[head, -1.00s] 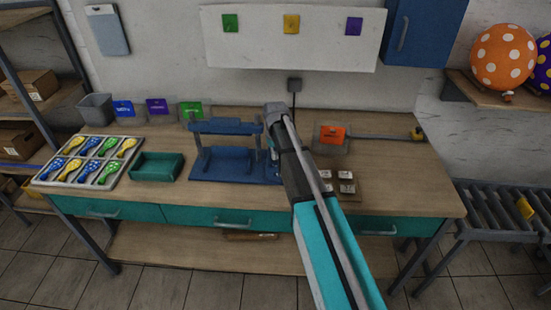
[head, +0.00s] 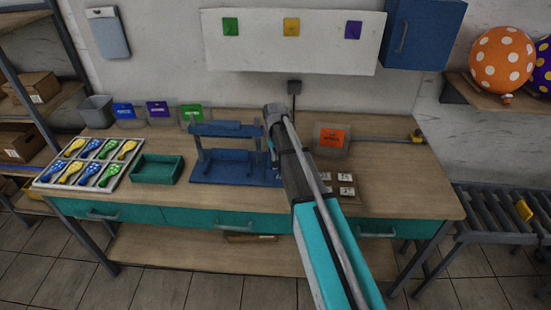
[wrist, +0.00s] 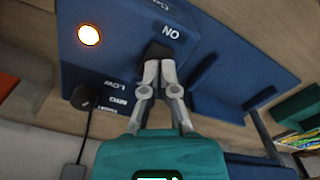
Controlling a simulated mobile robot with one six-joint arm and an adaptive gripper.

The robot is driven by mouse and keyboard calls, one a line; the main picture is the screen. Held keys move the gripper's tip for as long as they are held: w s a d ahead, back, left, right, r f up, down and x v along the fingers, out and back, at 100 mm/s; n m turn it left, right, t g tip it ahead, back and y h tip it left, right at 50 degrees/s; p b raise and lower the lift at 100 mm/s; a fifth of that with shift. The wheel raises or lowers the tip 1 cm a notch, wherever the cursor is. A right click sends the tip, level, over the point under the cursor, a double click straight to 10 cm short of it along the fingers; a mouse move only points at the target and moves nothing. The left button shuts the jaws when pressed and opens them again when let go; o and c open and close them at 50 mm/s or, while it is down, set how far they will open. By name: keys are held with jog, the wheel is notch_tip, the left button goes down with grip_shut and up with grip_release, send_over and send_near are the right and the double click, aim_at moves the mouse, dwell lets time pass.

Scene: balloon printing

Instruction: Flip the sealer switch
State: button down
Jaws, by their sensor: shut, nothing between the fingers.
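The blue sealer (head: 235,168) stands on the workbench left of my arm. In the wrist view its blue control panel (wrist: 115,60) fills the upper left. A black switch (wrist: 158,50) sits under the printed word ON. A round lamp (wrist: 89,36) on the panel glows orange-white. A black knob (wrist: 84,97) sits beside the LOW, MID and HIGH marks. My gripper (wrist: 160,66) is shut and empty, with its fingertips at the switch, covering part of it. I cannot tell whether they press on it. In the head view my arm hides the sealer's right end.
An orange card in a holder (head: 332,139) and small white blocks (head: 346,177) lie right of my arm. A cable (wrist: 84,138) hangs by the panel. The bench front is fairly clear.

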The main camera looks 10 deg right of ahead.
aim_at(275, 163)
jog(key=shift+r+p, duration=2.6)
jog(key=shift+r, duration=0.25)
jog(key=s+d+f+m+b, duration=0.1)
jog(key=s+m, duration=0.2)
jog(key=s, duration=2.2)
jog(key=shift+f, duration=0.25)
jog(key=shift+d, duration=0.1)
